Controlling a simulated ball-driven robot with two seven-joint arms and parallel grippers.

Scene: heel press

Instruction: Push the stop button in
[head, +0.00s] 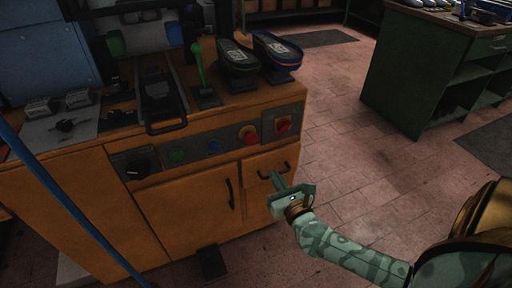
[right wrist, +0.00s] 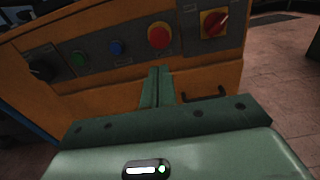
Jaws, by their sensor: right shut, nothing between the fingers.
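The stop button is a red mushroom-shaped knob (head: 249,134) on the grey control panel at the front of the orange machine. In the right wrist view the red button (right wrist: 159,36) is just beyond my fingertips, with some yellow at its edge. My right gripper (head: 277,178) is shut and empty, below and a little right of the button in the head view. In the right wrist view its closed fingers (right wrist: 157,86) point up toward the button and appear apart from it. My left gripper is not in view.
A red rotary switch on yellow (head: 284,124) is right of the button. Blue (head: 214,146) and green (head: 177,155) buttons and a black knob (head: 131,166) are to its left. A drawer handle (head: 273,172) is below. Two shoes (head: 277,54) stand on top.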

